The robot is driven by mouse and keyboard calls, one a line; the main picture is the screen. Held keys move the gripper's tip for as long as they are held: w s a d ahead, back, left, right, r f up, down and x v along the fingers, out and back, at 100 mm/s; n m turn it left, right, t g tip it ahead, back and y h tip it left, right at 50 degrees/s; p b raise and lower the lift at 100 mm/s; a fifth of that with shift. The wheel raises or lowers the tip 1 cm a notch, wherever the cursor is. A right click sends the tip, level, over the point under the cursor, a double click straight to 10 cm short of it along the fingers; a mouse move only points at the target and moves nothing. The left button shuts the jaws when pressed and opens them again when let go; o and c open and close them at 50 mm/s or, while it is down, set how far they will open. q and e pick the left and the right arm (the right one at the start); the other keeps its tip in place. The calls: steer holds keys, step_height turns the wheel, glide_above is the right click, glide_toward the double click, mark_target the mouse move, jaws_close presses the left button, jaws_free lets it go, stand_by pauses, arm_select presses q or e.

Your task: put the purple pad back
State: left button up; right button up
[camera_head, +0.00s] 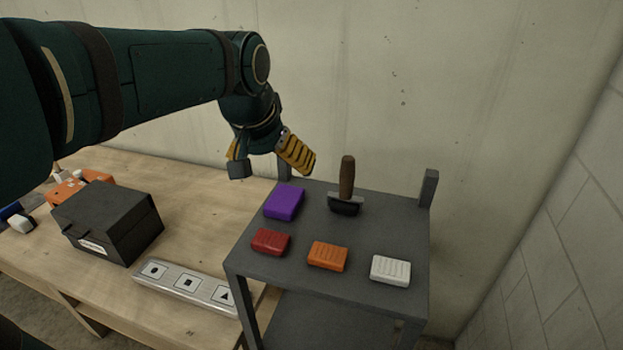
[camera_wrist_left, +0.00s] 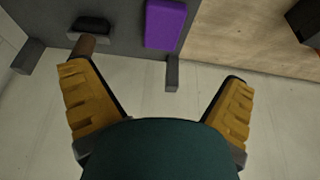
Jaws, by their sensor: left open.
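The purple pad (camera_head: 284,203) lies flat on the dark grey shelf top (camera_head: 345,285), towards its back left corner. My left gripper (camera_head: 268,166) is open and empty, in the air behind and above the pad. The pad also shows in the left wrist view (camera_wrist_left: 165,24), ahead of and apart from the spread yellow fingers (camera_wrist_left: 155,105). A red pad (camera_head: 271,242), an orange pad (camera_head: 327,256) and a white pad (camera_head: 390,270) lie in a row along the shelf's front. My right gripper is not in view.
A wooden-handled tool (camera_head: 347,180) stands upright on a dark base right of the purple pad. Grey posts (camera_head: 428,188) rise at the shelf's back corners. A wooden table (camera_head: 200,205) on the left holds a black box (camera_head: 108,222) and a strip with symbol tiles (camera_head: 187,285).

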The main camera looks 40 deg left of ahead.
arm_select(q)
glide_above(284, 198)
steer(key=s, duration=0.2)
steer(key=f, duration=0.4)
steer(key=d+f, duration=0.1)
steer(key=f, duration=0.1)
steer(key=shift+s+f, duration=0.1)
steer(key=shift+f, duration=0.2)
steer(key=shift+b+x, duration=0.45)
steer(key=shift+x, duration=2.7)
steer(key=shift+a+r, duration=0.1)
steer(key=shift+a, duration=0.1)
steer(key=shift+c, duration=0.3)
steer(key=c, duration=1)
steer(key=shift+o, duration=0.2)
step_height(284, 198, up, 10)
steer(key=shift+p, duration=0.4)
